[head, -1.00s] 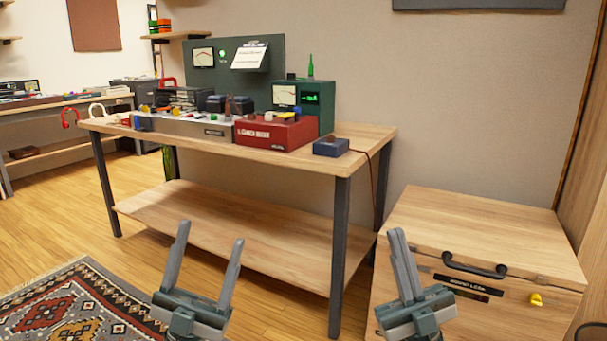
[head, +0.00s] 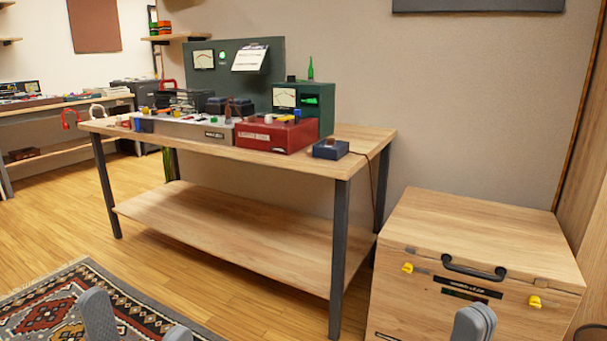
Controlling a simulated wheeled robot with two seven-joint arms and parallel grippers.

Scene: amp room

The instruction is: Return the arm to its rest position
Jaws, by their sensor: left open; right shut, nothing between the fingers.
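My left gripper (head: 137,318) shows only as two grey fingertips at the bottom edge of the head view, set apart, over the patterned rug. It is open and empty. My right gripper (head: 474,322) shows only as grey fingertips close together at the bottom edge, in front of the wooden chest. It is shut with nothing in it. The rest of both arms is out of the picture.
A wooden workbench (head: 230,250) with dark legs stands ahead, carrying a red box (head: 275,136), a green metered unit (head: 312,98) and small tools. A wooden chest (head: 480,232) with a black handle stands right. The rug (head: 60,312) lies at lower left. Floor before the bench is clear.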

